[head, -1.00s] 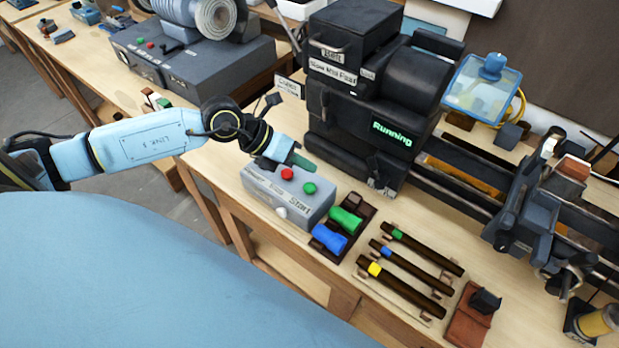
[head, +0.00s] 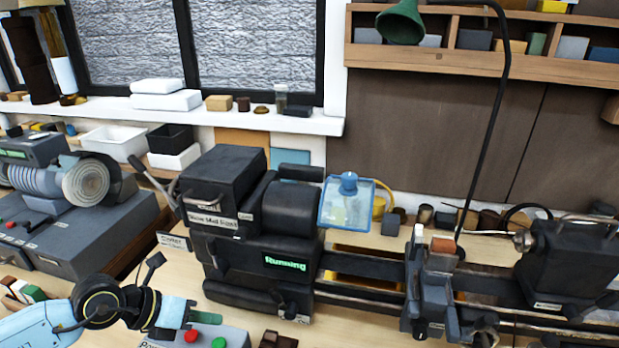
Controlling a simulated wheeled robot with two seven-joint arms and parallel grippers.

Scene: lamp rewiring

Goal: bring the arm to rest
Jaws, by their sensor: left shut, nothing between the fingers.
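My left arm comes in from the lower left. My left gripper (head: 200,316) is shut and empty, low over the bench by the control box. The grey control box (head: 230,337) with a red button (head: 192,336) and a green button (head: 218,342) is cut off by the bottom edge. The gripper is just behind and above the red button; I cannot tell if it touches the box. The black lathe (head: 270,235) stands behind it, with a green "Running" sign (head: 285,263). My right gripper is out of view.
A clear blue guard (head: 347,203) stands over the lathe bed (head: 370,268). A grey machine (head: 75,235) is at the left. A white sill (head: 230,118) runs under the windows. A green lamp (head: 400,22) hangs above. Bare bench shows left of the lathe.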

